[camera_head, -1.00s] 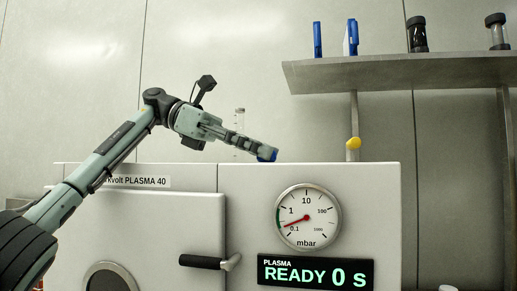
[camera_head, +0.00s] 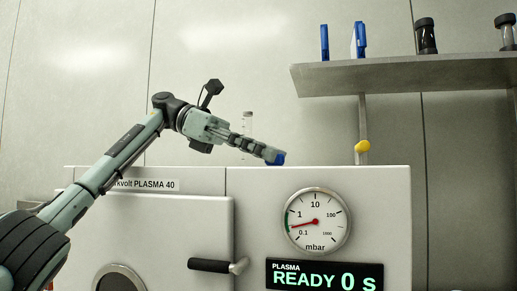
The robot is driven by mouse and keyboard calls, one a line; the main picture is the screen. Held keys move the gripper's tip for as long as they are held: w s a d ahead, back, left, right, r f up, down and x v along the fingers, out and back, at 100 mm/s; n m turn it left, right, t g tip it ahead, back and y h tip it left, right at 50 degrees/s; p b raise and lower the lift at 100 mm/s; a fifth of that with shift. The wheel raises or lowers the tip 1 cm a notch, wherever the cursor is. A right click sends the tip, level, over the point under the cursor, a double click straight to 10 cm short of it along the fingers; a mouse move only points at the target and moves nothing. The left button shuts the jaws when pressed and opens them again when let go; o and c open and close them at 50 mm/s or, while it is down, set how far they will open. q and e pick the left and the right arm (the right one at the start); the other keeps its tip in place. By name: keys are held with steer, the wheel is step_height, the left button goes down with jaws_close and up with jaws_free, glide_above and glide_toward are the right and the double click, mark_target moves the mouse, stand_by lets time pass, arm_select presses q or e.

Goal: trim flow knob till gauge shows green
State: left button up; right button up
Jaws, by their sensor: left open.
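A round pressure gauge (camera_head: 316,220) marked mbar is on the front of the white plasma machine (camera_head: 380,225). Its red needle points left and slightly down, close to the 0.1 mark, with its tip near the lower end of a short green band at the left rim. My left gripper (camera_head: 277,158) reaches in from the left over the machine's top edge, its fingers pointing right and down with blue at the tips. It is open, though the gap is hard to see. I cannot make out a flow knob; the area behind the fingertips is hidden. My right gripper is out of view.
A yellow knob (camera_head: 362,146) is on the upright under the shelf (camera_head: 400,77), which holds blue items and dark-capped vials. A display (camera_head: 323,276) reads READY 0 s. A door handle (camera_head: 218,266) sticks out in front.

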arm_select(q)
steer(key=v, duration=0.7)
steer(key=shift+a, duration=0.15)
